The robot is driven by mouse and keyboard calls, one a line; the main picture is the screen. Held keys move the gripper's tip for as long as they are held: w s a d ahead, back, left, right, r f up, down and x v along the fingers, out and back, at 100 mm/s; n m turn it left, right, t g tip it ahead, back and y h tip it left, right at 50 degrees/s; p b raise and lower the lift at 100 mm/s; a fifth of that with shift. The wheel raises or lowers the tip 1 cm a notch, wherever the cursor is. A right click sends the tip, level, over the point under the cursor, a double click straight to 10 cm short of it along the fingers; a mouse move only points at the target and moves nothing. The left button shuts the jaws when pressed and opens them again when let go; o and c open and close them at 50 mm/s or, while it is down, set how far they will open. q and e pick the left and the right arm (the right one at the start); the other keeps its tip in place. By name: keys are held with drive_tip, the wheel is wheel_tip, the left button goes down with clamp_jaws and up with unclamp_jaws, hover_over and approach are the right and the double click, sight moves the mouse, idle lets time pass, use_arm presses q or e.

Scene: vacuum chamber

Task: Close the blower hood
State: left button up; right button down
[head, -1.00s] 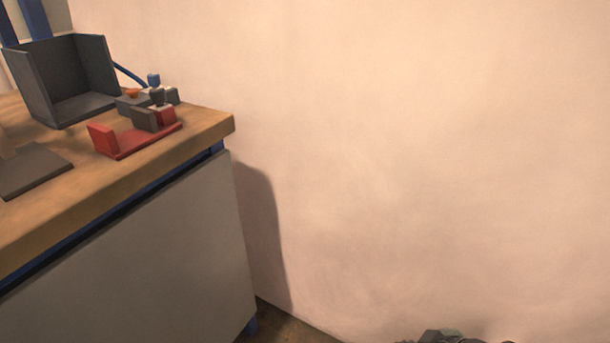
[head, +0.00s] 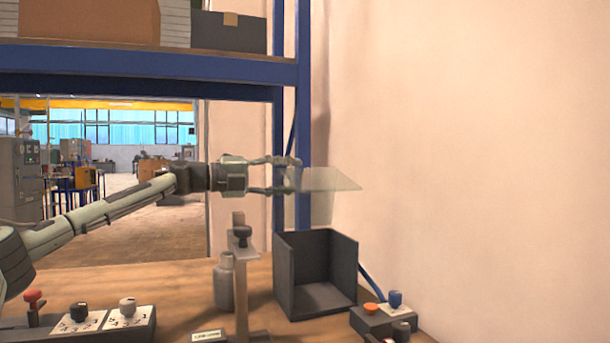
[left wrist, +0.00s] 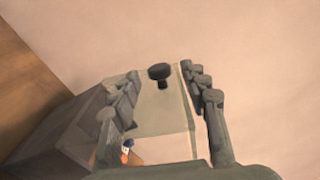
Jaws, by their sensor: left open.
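The blower hood (head: 335,180), a see-through cover, stands raised above an open dark grey box (head: 325,265) on the bench. My left gripper (head: 293,176) is open, reaching in from the left at the hood's left edge. In the left wrist view a dark round knob (left wrist: 160,72) sits on the translucent hood panel (left wrist: 160,108), between my open left fingers. The fingers look apart from the knob; whether they touch the panel I cannot tell. My right gripper is out of view.
On the wooden bench, a grey bottle (head: 223,287) and an upright stand (head: 241,285) are left of the box. A switch box (head: 140,330) is at bottom left. A small knobbed unit (head: 370,321) is right of the box. A blue shelf frame (head: 150,60) runs overhead.

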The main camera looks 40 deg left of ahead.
use_arm(q)
drive_tip(key=shift+x, duration=1.75)
drive_tip(key=shift+c, duration=0.4)
clamp_jaws()
